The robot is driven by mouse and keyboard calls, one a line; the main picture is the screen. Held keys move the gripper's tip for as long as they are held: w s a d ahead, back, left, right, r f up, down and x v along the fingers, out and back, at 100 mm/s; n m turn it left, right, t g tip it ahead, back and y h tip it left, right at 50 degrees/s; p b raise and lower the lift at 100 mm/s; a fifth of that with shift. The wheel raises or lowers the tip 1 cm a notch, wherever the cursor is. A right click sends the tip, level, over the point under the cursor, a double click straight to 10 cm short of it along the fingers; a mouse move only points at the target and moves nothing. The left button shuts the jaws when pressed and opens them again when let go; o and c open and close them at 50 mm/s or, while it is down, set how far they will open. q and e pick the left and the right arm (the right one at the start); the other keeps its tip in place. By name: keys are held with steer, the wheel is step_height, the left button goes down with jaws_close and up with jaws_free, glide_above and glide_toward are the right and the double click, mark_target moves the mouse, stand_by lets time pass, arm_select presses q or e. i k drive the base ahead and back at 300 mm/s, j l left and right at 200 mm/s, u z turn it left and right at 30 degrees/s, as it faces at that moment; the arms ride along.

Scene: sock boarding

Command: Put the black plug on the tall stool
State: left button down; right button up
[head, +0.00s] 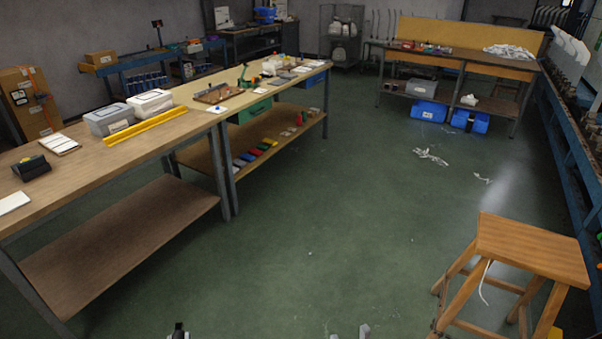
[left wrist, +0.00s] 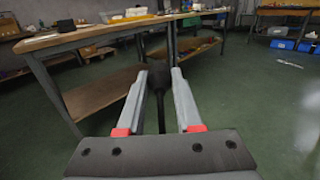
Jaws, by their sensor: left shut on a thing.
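The black plug (left wrist: 159,77) is between the two grey fingers of my left gripper (left wrist: 160,74) in the left wrist view, with a thin dark stem running back toward the palm. In the head view the dark plug (head: 178,328) shows at the bottom edge, above the floor; most of the left gripper is cut off there. Two grey fingertips of my right gripper (head: 350,332) stand apart at the bottom edge, with nothing visible between them. The tall stool (head: 532,248) is wooden and upright at the lower right, to the right of both grippers. Its seat top looks bare.
A long workbench (head: 60,194) with boxes and a yellow bar (head: 146,125) runs along the left. A white cord (head: 485,283) hangs under the stool seat. Another bench (head: 465,62) stands at the back. White scraps (head: 431,156) lie on the mostly clear green floor.

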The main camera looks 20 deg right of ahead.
mark_target(522, 246)
steer(key=i+l+z, duration=0.2)
steer(key=z, duration=0.3)
steer(key=i+l+z, duration=0.1)
steer(key=z, duration=0.4)
steer(key=i+z, duration=0.3)
steer(key=z, duration=0.15)
steer(key=i+j+z, duration=0.1)
steer(key=i+z, duration=0.15)
steer(key=z, duration=0.25)
steer(key=i+j+z, duration=0.15)
steer(key=z, duration=0.35)
steer(key=i+z, duration=0.35)
steer(key=i+j+z, duration=0.15)
steer(key=i+z, duration=0.2)
steer(key=u, duration=0.5)
steer(key=k, duration=0.05)
